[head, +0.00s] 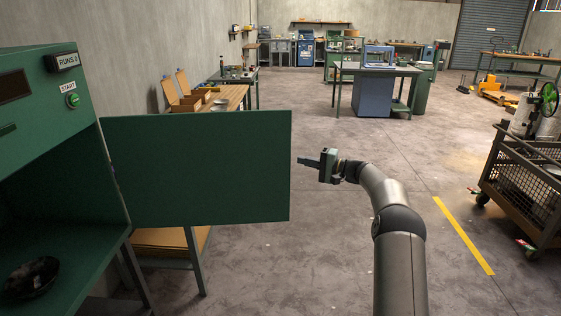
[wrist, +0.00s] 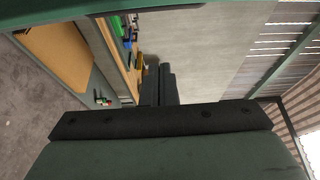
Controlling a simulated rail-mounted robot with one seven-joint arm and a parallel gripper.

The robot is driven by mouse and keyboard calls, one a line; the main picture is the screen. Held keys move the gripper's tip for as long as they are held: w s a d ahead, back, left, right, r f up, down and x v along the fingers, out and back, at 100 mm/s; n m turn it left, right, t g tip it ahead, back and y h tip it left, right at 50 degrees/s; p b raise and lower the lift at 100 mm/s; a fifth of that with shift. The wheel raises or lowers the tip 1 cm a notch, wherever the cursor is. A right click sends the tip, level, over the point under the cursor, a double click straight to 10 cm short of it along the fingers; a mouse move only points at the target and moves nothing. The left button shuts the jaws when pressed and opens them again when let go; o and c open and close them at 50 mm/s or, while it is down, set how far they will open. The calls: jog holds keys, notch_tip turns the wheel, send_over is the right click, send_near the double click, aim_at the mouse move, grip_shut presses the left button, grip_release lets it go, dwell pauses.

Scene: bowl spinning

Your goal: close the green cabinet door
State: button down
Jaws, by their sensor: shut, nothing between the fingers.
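The green cabinet (head: 55,150) stands at the left in the head view, with its front open and a dark bowl (head: 32,276) on its inner floor. Its green door (head: 197,168) is swung wide open and reaches out to the right from the cabinet's front edge. My gripper (head: 303,161) is just right of the door's free edge, pointing left at it. A small gap shows between fingertips and door in the picture. The gripper is shut and empty. In the wrist view the closed fingers (wrist: 158,86) show at the middle; a green strip (wrist: 150,6) crosses the top.
A wooden workbench (head: 228,97) with open boxes stands behind the door. A wire-mesh cart (head: 525,190) stands at the right, beyond a yellow floor line (head: 463,236). The grey floor around my arm is clear. A bench with a blue cabinet (head: 372,92) stands farther back.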

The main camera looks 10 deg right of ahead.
aim_at(280, 161)
jog(key=shift+w+a+p, duration=0.25)
jog(key=shift+a+p, duration=0.5)
jog(key=shift+a, duration=0.7)
jog(key=shift+w+a+p, duration=0.2)
jog(key=shift+a+p, duration=0.6)
jog(key=shift+a, duration=0.7)
jog(key=shift+w+a+p, duration=0.25)
jog(key=shift+a+p, duration=0.5)
jog(key=shift+a, duration=0.7)
